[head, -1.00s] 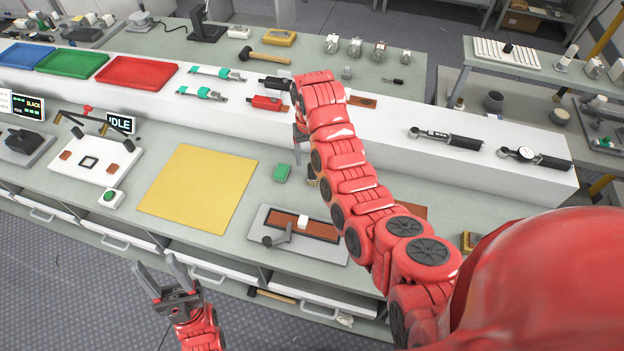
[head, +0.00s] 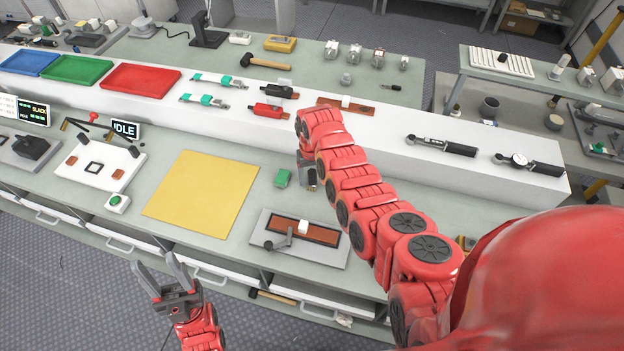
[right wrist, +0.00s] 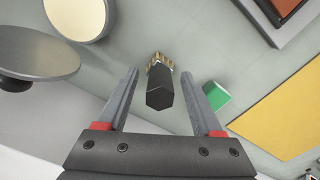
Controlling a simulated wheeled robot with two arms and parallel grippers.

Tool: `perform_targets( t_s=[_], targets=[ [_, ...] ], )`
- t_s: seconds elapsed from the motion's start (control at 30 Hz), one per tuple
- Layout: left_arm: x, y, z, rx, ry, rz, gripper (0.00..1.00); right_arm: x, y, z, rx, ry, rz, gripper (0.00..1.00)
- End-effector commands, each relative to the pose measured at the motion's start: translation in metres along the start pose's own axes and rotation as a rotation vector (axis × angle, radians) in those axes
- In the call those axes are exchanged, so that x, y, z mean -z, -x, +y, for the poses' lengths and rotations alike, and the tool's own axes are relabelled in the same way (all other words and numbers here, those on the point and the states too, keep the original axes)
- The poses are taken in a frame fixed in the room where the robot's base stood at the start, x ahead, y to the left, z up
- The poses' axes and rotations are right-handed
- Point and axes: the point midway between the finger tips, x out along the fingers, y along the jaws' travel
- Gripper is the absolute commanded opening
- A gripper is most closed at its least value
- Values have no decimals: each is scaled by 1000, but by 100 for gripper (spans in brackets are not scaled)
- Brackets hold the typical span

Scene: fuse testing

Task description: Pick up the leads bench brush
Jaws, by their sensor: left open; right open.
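The bench brush, with a black handle and tan bristles, shows in the right wrist view (right wrist: 160,88) between the fingers of my right gripper (right wrist: 159,76). The jaws are open, with a gap on each side of the handle. In the head view the brush (head: 312,178) is a small dark piece, mostly hidden by my right gripper (head: 306,170). My left gripper (head: 158,267) is open and empty, in front of the bench at the lower left.
A green block (head: 282,178) lies close to the brush, left of it in the head view. A yellow mat (head: 202,195) and a grey fixture (head: 330,255) with a brown strip are nearby. The white raised shelf (head: 375,135) runs behind.

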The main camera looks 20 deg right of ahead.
Motion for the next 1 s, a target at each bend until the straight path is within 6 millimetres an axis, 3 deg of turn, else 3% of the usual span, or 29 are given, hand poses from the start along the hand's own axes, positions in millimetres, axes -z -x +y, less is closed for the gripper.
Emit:
perform_targets(
  t_s=[0.1, 0.4, 0.5, 1.0],
  targets=[
    [0, 0, 0, 0, 0, 0, 50, 0, 0, 0, 0, 0, 0, 68],
    [0, 0, 0, 0, 0, 0, 50, 0, 0, 0, -1, 0, -1, 14],
    [0, 0, 0, 0, 0, 0, 50, 0, 0, 0, -1, 0, -1, 0],
    [0, 3, 0, 0, 0, 0, 50, 0, 3, 0, -1, 1, -2, 0]
  ],
)
